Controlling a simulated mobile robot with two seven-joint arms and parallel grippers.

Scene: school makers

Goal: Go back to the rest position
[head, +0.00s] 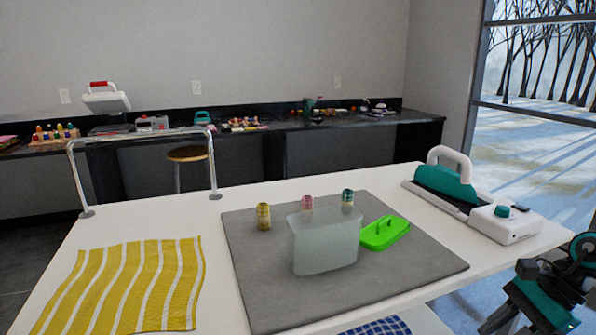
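My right arm and gripper (538,297), black and teal, show at the bottom right, beside the table's right edge and apart from everything on it. Its fingers are not clear enough to tell open from shut. My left gripper is not in view. A translucent, frosted container (325,243) stands upright on a grey mat (262,290). A bright green lid (384,233) with a handle lies on the mat to its right. Three small jars stand behind the container: a yellow one (264,217), a pink one (307,203) and a green one (348,198).
The mat lies on a white table (225,299). A yellow striped cloth (128,285) lies at left, a blue checked cloth (382,327) at the front edge. A white and teal machine (468,200) stands at back right. A metal rail (142,137) rises at the back left.

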